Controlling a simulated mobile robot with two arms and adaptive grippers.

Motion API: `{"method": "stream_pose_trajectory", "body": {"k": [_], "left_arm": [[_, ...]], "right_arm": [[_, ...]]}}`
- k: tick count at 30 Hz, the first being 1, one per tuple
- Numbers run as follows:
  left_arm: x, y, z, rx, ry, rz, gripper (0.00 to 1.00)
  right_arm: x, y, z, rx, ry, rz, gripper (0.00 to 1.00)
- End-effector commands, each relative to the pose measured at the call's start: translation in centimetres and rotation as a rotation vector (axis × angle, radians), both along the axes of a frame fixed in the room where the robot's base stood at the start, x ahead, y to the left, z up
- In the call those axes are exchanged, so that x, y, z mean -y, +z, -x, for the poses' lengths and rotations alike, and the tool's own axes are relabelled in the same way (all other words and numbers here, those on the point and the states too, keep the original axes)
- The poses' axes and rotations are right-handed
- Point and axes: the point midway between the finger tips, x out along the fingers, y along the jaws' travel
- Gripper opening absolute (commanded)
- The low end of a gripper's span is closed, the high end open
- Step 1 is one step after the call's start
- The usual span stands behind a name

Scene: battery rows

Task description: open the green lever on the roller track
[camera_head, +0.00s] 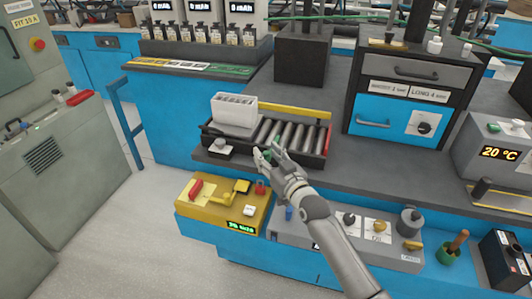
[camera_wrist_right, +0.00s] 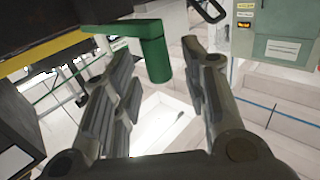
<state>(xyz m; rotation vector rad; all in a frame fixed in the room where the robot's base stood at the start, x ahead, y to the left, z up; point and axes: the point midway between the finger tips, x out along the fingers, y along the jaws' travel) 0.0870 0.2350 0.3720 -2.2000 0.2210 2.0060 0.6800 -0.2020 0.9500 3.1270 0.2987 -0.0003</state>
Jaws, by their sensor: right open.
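The roller track (camera_head: 296,137) is a dark tray with grey rollers on the bench, with a red mark at its right end. The green lever (camera_wrist_right: 154,58) shows large in the right wrist view, as an arm with a bent-down end. In the head view it is mostly hidden behind my fingers at the track's front edge. My right gripper (camera_head: 268,156) is at that edge. It is open, and in the right wrist view its fingers (camera_wrist_right: 155,72) stand on both sides of the lever's down-turned end. I cannot tell whether they touch it. My left gripper is not in view.
A white slotted box (camera_head: 234,114) stands on the left part of the track. Below the front edge are a yellow unit (camera_head: 218,210) with a red handle and a grey panel (camera_head: 345,237) with knobs. A blue and black drawer cabinet (camera_head: 411,95) stands behind, to the right.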

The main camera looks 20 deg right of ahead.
Motion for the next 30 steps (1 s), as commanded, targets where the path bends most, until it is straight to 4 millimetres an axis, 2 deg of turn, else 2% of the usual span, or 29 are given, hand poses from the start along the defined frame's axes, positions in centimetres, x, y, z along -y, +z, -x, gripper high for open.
{"method": "stream_pose_trajectory", "body": {"k": [5, 14, 24, 30], "left_arm": [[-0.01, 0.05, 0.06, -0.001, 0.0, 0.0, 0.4], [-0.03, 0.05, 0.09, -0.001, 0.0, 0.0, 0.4], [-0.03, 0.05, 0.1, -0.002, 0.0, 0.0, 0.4], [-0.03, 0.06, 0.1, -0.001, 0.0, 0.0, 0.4]], "right_arm": [[-0.26, 0.0, -1.08, 0.0, 0.001, 0.0, 0.41], [-0.29, 0.02, -1.25, 0.0, 0.001, 0.0, 0.41], [-0.28, 0.0, -1.22, 0.0, 0.0, 0.0, 0.0], [-0.27, -0.01, -1.22, 0.0, 0.0, 0.0, 0.0]]}}
